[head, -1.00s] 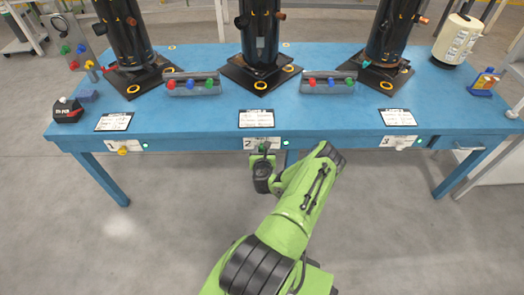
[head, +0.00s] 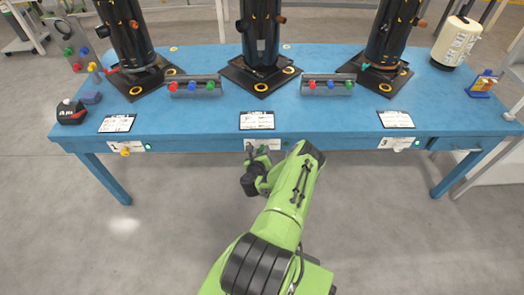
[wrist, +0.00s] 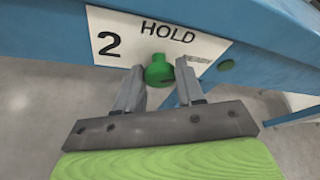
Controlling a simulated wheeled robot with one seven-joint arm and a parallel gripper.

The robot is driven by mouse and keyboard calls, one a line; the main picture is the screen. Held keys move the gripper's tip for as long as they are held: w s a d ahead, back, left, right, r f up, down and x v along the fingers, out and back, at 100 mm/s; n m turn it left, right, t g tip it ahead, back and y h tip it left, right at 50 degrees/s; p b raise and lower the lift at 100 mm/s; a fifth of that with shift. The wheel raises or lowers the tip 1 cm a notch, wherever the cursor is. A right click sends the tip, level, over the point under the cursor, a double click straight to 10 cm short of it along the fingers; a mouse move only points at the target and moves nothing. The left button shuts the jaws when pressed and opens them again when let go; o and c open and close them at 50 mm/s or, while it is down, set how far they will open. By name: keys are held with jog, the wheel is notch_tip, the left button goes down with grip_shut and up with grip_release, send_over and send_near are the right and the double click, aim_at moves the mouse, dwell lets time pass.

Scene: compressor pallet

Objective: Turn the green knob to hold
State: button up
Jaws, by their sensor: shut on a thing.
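The green knob (wrist: 158,72) sits on the white label plate marked 2 (wrist: 112,45), on the front edge of the blue table. In the wrist view its narrow end points up towards the word HOLD; a smaller word, partly covered, stands to its right. My gripper (wrist: 160,66) has one grey finger on each side of the knob and is shut on it. In the head view my gripper (head: 258,157) is at the middle plate, and the knob is mostly hidden there. A dull green lamp (wrist: 226,65) is right of the plate.
The blue table (head: 190,142) carries black compressors (head: 261,35) and racks of coloured caps (head: 195,87). Plate 1 has a yellow knob (head: 126,151); the right plate has a pale knob (head: 398,149). The floor before the table is clear.

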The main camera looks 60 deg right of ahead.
jog(key=n+g+h, duration=0.1)
jog(key=n, duration=0.1)
jog(key=n+h, duration=0.1)
jog(key=n, duration=0.1)
jog(key=shift+w+a+f+n+g, duration=0.1)
jog(key=shift+w+f+n+g, duration=0.1)
jog(key=shift+n+g, duration=0.2)
jog(key=n, duration=0.1)
jog(key=n+h+b, duration=0.1)
jog(key=n, duration=0.1)
jog(key=n+h, duration=0.1)
jog(key=shift+f+n, duration=0.25)
jog(key=shift+n, duration=0.15)
jog(key=shift+h, duration=0.3)
jog(key=o, duration=1)
jog(key=shift+g, duration=0.4)
